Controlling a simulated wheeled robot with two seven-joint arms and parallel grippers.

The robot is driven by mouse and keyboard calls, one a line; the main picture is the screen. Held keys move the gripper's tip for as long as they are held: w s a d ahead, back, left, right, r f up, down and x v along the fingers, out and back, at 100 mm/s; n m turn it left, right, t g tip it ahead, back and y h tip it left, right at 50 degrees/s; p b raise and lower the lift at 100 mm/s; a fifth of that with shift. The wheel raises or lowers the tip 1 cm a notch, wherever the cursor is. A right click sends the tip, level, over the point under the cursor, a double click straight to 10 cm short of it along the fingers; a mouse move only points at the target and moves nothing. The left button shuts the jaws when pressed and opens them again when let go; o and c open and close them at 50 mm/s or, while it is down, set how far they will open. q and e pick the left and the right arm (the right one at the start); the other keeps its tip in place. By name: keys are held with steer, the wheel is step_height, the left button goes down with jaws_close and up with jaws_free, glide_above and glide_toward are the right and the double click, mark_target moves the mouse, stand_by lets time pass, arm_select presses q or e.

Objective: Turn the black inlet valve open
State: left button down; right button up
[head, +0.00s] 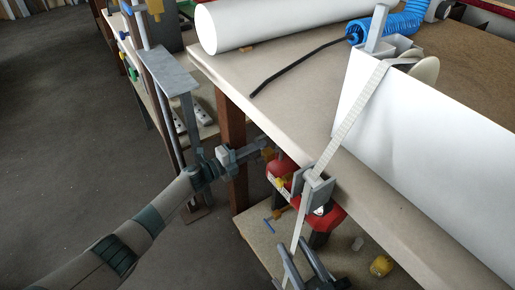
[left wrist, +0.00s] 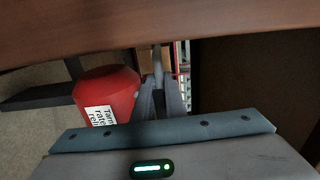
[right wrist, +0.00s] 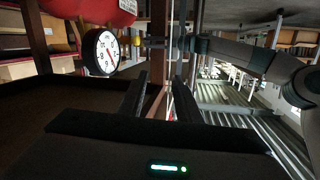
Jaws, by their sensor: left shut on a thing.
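The red tank (head: 320,211) is under the table edge, and its red end also shows in the left wrist view (left wrist: 107,90). My left gripper (head: 276,149) reaches in beside the table leg near the tank. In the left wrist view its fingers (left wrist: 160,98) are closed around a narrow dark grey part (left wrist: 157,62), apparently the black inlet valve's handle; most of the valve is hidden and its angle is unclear. My right gripper (head: 305,262) is below the table edge, open and empty. In the right wrist view its fingers (right wrist: 160,100) stand apart near a round dial gauge (right wrist: 101,52).
The table (head: 285,115) carries a white roll (head: 270,22), a long white profile (head: 420,140), a blue coiled hose (head: 400,25) and a black hose (head: 292,68). A pale strap (head: 340,130) hangs over the edge near my right gripper. A brown leg (head: 232,140) stands close to my left arm.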

arm_select(q)
steer(key=c, duration=1.8)
jaws_free()
steer(key=shift+a, duration=0.1)
